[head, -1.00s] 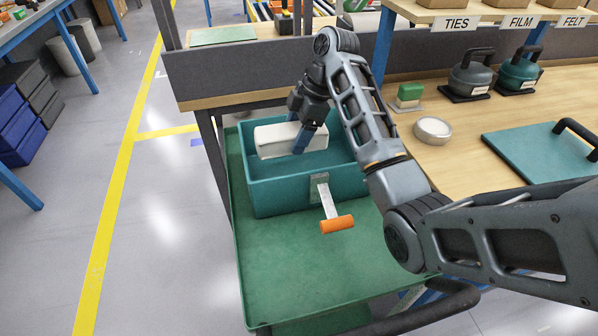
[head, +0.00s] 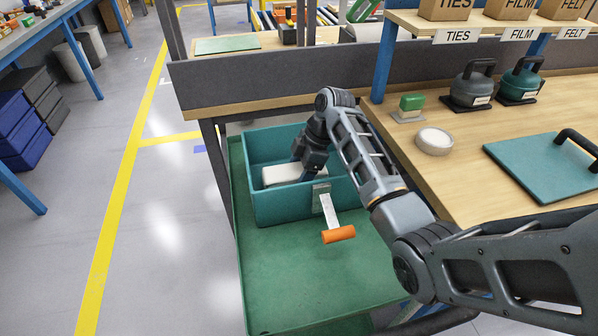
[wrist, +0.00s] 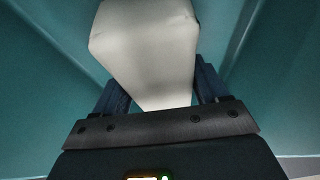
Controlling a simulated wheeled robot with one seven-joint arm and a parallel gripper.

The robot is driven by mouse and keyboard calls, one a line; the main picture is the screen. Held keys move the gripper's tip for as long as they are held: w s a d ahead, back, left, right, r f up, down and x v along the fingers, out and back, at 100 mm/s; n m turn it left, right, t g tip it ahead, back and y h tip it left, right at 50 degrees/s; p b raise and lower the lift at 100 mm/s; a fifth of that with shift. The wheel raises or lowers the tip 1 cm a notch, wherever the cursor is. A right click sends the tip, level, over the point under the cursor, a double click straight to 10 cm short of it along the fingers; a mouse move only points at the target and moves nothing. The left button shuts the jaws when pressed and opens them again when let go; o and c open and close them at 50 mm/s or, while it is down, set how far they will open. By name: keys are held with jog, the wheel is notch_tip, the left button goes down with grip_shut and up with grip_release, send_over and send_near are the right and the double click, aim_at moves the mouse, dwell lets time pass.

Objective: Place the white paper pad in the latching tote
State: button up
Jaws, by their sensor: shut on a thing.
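The latching tote (head: 283,208) is a teal open box standing on a green cart deck, with a metal latch and orange handle (head: 339,234) on its front. The white paper pad (head: 281,174) is inside the tote, low between its walls; its lower part is hidden by the front wall. My gripper (head: 298,176) reaches down into the tote, shut on the pad. In the wrist view the pad (wrist: 146,50) sits between the two blue fingers (wrist: 158,92), with teal tote walls around it. I cannot tell whether the pad touches the tote floor.
The green cart deck (head: 290,285) is clear in front of the tote. A grey panel (head: 270,82) stands behind.

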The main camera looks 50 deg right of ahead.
jog(key=shift+f, duration=0.1)
jog(key=o, duration=1.1)
jog(key=shift+o, duration=0.2)
jog(key=v, duration=1.1)
jog(key=shift+s+d+r+p, duration=0.2)
jog(key=shift+r+p, duration=0.4)
jog(key=shift+p, duration=0.1)
